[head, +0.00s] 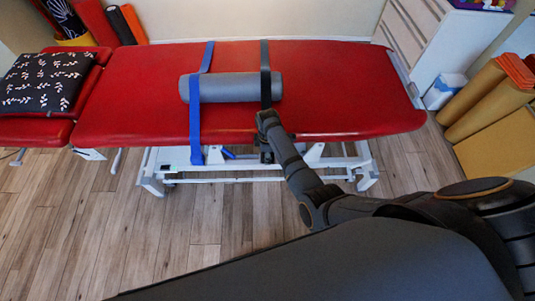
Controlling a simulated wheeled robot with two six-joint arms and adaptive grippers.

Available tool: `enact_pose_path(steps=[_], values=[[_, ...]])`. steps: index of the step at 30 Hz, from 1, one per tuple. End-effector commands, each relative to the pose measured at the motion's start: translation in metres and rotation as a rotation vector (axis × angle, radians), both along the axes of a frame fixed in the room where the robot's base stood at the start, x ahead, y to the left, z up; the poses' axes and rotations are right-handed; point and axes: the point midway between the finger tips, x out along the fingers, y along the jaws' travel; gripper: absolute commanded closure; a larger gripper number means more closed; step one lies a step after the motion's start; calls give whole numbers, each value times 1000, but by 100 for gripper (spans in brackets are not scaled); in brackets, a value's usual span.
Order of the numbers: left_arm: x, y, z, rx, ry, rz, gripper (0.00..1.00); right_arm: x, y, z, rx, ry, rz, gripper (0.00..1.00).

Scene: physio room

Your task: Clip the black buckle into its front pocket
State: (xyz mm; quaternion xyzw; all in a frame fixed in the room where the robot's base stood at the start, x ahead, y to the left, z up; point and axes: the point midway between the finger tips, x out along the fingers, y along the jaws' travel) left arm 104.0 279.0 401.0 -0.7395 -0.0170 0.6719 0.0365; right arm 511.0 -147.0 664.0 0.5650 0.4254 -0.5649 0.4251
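A black strap (265,75) runs front to back over a grey roller (225,87) on the red treatment table (330,85). Its lower front part is hidden behind my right arm, and I cannot make out the black buckle or its front pocket. My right arm comes in from the right, and its end is at the table's front edge, in line with the black strap. My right gripper (266,153) is small and dark there; I cannot tell whether it is open or holds anything. My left gripper is not in view.
A blue strap (196,125) crosses the roller's left end and hangs over the front edge. A patterned black pillow (47,82) lies at the left. The white table frame (150,172) stands below. Rolled mats (478,100) are at the right. Wooden floor in front is clear.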

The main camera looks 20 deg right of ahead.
Motion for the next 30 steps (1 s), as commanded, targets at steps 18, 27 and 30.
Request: enact_pose_path(steps=[18, 27, 30], values=[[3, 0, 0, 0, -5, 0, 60, 0, 0, 0, 0, -1, 0, 37], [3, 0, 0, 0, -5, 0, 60, 2, -1, 1, -1, -5, 0, 37], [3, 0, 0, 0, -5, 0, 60, 2, -1, 1, -2, -6, 0, 37]])
